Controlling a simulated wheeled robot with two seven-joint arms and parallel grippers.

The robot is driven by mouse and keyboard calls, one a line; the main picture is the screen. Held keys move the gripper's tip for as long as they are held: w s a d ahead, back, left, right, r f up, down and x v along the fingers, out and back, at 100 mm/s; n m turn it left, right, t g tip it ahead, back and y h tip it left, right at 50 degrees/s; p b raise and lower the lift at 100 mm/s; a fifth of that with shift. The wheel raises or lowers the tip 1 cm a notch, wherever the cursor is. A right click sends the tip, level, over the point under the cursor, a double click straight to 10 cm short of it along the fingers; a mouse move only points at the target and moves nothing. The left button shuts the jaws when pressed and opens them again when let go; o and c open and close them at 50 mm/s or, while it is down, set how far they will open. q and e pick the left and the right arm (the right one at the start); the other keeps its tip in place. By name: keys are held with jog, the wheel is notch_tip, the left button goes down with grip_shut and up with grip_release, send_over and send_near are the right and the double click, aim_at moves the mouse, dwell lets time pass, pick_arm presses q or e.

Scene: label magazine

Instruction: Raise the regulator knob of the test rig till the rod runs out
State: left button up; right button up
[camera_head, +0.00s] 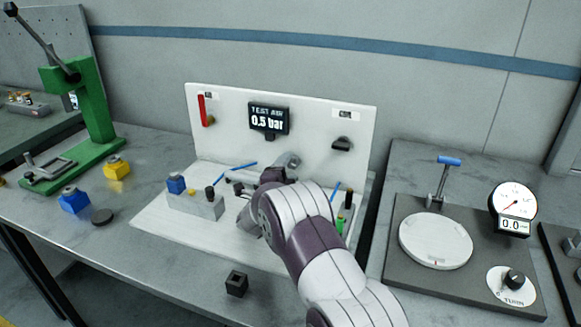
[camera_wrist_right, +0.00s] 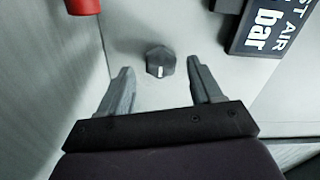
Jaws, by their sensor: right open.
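The test rig's white panel (camera_head: 230,140) carries a display (camera_head: 268,119) reading 0.5 bar. In the right wrist view a dark, faceted knob (camera_wrist_right: 160,62) with a white mark stands on a pale surface near the display (camera_wrist_right: 268,28). My right gripper (camera_wrist_right: 159,68) is open, its fingers on either side of the knob, with gaps showing on both sides. In the head view my right arm reaches over the rig and hides much of its middle. I cannot make out the knob or the rod there. My left gripper is out of view.
A red lever (camera_head: 202,110) and a black knob (camera_head: 341,144) sit on the panel. A grey block (camera_head: 200,206) stands on the rig's base, left of my arm. A green press (camera_head: 95,120) stands left; a gauge (camera_head: 513,204) stands right. A black cube (camera_head: 236,283) lies in front.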

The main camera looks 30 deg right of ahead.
jog(key=v, duration=1)
jog(key=shift+s+a, duration=0.15)
jog(key=shift+s, duration=0.05)
dwell(1.1)
